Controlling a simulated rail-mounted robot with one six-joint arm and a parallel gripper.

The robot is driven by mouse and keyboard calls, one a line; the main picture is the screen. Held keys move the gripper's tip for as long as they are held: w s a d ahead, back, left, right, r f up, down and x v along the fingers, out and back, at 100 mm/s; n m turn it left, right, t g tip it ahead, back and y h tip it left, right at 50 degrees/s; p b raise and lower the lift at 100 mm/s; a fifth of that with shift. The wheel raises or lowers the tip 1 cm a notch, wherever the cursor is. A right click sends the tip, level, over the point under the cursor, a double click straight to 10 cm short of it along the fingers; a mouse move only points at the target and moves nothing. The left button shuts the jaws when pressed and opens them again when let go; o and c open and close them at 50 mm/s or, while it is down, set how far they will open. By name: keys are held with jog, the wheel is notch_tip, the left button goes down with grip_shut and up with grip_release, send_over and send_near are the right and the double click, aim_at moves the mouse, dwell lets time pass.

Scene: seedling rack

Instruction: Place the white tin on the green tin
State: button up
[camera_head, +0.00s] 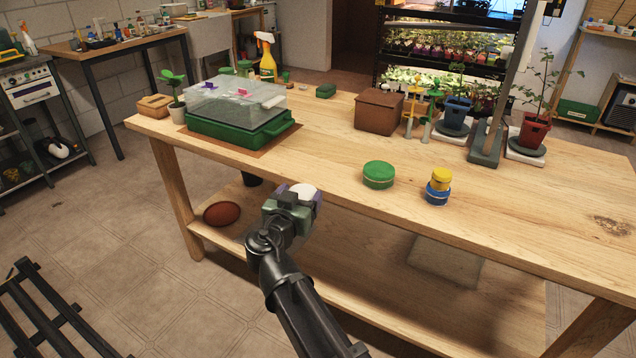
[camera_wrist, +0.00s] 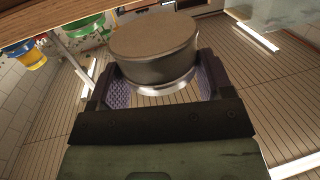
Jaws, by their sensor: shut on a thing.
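The white tin (camera_head: 302,191) is held in my gripper (camera_head: 296,196), in front of the table's near edge. In the wrist view, the held tin (camera_wrist: 155,48) sits between the two purple-padded fingers of my gripper (camera_wrist: 160,92), its shaded face looking grey-brown. The green tin (camera_head: 378,174) is a flat round tin standing on the table top, to the right of my gripper and apart from it. Nothing is seen on top of it.
A yellow tin (camera_head: 441,174) rests on a blue tin (camera_head: 438,194) right of the green tin. A green seed tray with a clear lid (camera_head: 236,96) stands at the left. A brown box (camera_head: 379,111) stands farther back. The table top (camera_head: 330,150) around the green tin is clear.

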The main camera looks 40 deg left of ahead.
send_near(324, 169)
jog(key=w+r, duration=0.1)
jog(key=w+a+r, duration=0.1)
jog(key=w, duration=0.1)
jog(key=w+a+r, duration=0.1)
jog(key=w, duration=0.1)
jog(key=shift+w+r, duration=0.2)
jog(key=shift+r, duration=0.05)
jog(key=x, duration=0.4)
jog(key=shift+w+a+r, duration=0.15)
jog(key=shift+w+r, duration=0.05)
jog(key=shift+r, duration=0.05)
jog(key=shift+f, duration=0.25)
jog(key=o, duration=1)
jog(key=v, duration=1.1)
jog(key=shift+w, duration=0.1)
